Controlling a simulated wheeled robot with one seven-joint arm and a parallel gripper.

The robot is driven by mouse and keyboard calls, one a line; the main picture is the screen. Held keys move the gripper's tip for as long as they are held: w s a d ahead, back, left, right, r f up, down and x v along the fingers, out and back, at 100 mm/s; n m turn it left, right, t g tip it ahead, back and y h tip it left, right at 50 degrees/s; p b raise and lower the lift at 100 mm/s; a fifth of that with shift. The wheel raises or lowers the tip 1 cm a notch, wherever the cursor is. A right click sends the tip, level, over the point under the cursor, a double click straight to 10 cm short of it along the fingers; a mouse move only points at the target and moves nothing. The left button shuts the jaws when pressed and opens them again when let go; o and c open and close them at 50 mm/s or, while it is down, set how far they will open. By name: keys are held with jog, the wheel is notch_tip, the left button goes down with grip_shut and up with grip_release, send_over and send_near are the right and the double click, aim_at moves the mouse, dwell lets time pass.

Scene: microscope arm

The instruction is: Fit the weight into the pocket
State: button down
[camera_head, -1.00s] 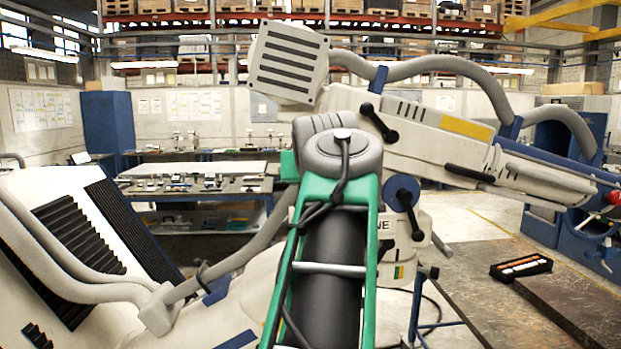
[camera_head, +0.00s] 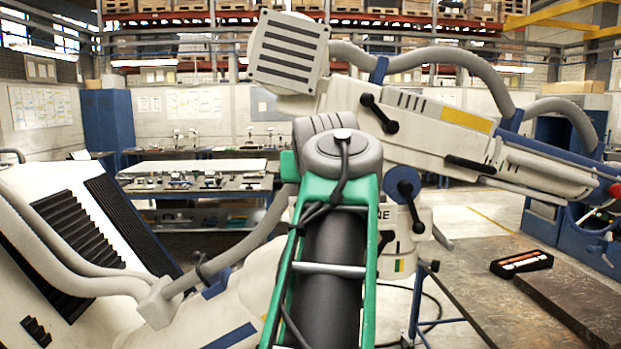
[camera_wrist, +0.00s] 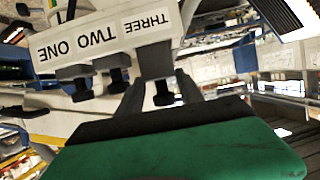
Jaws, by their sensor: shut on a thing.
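A white panel (camera_wrist: 85,48) labelled ONE, TWO and THREE shows upside down in the wrist view. Several dark blocks with small knobs stand along its edge. My gripper (camera_wrist: 160,90) has one finger on each side of the dark block (camera_wrist: 154,61) by the label THREE and is shut on it. I cannot tell whether this block is the weight, or whether it sits in a pocket. In the head view, the labelled panel (camera_head: 388,240) is partly hidden behind my arm, as is my gripper.
The large white microscope arm (camera_head: 440,125) spans the upper right, with a grey-slotted box (camera_head: 289,52) at its left end. A white machine body with grey hoses (camera_head: 85,255) fills the lower left. A black tray (camera_head: 521,263) lies on the right-hand table (camera_head: 470,265).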

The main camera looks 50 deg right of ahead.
jog(key=shift+f+b, duration=1.35)
jog(key=shift+b, duration=0.05)
jog(key=c, duration=1)
grip_release()
jog(key=shift+a, duration=0.1)
jog(key=o, duration=0.3)
jog(key=shift+f, duration=0.1)
jog(key=shift+f, duration=0.1)
jog(key=shift+s+f, duration=0.1)
jog(key=shift+f, duration=0.05)
jog(key=v, duration=0.8)
jog(key=shift+r, duration=0.2)
